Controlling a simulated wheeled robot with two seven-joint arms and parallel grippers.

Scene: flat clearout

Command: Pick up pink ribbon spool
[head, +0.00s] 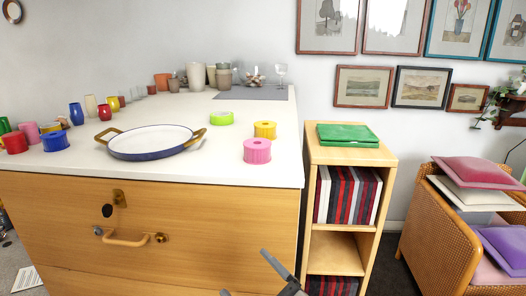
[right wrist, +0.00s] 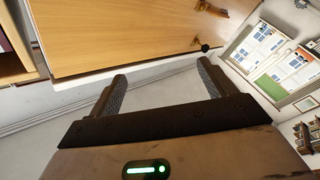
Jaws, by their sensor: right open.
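The pink ribbon spool (head: 257,151) stands upright near the front right corner of the white countertop (head: 225,165) in the head view. My right gripper (head: 245,273) is at the bottom edge of the head view, below and in front of the countertop, apart from the spool. In the right wrist view its two dark fingers (right wrist: 162,76) are spread wide with nothing between them. The spool does not show in the right wrist view. My left gripper is in neither view.
A yellow spool (head: 265,130) stands just behind the pink one, and a green spool (head: 221,118) farther back. A blue-rimmed pan (head: 152,142) lies to the left. A wooden shelf (head: 349,153) with a green folded item stands right of the counter. Drawers (head: 200,215) face me.

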